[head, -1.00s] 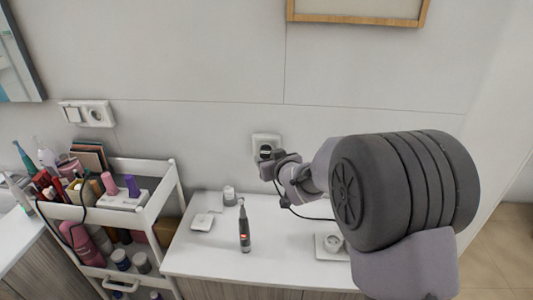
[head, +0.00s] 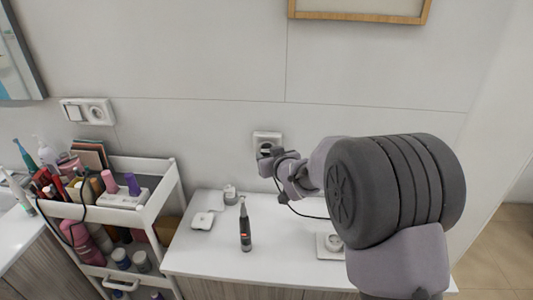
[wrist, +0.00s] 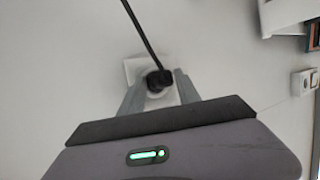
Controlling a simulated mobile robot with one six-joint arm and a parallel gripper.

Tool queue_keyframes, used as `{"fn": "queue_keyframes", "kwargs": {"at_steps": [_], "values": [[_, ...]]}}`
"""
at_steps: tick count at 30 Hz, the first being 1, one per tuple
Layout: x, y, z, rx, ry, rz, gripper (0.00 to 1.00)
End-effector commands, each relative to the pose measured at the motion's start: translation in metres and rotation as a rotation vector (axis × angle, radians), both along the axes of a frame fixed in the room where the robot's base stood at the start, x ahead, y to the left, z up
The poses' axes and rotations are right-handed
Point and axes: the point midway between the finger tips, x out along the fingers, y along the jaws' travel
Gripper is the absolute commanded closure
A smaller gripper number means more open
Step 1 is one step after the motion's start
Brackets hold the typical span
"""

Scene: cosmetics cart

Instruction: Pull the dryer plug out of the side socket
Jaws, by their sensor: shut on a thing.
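The side socket (head: 275,136) is a white wall plate above the counter; it also shows in the wrist view (wrist: 131,67). My gripper (head: 268,158) is at its lower front. In the wrist view my gripper (wrist: 160,85) is shut on the black dryer plug (wrist: 157,79), with one finger on each side. The plug is in front of the round socket face. I cannot tell whether its pins are still inside. A black cord (wrist: 139,30) leaves the plug; in the head view it hangs below the gripper and passes behind my arm.
A white counter (head: 285,265) below carries a dark upright device (head: 245,228), a small white case (head: 202,221) and a white socket block (head: 329,246). A white cart (head: 155,208) full of cosmetics stands left. Another wall socket (head: 96,112) is at upper left.

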Motion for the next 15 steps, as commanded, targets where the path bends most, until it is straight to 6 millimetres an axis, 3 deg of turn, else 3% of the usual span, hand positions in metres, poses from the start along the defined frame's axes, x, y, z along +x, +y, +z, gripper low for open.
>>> {"fn": "queue_keyframes", "kwargs": {"at_steps": [15], "values": [[-0.026,0.001,-0.002,0.0,0.0,0.001,1.0]]}}
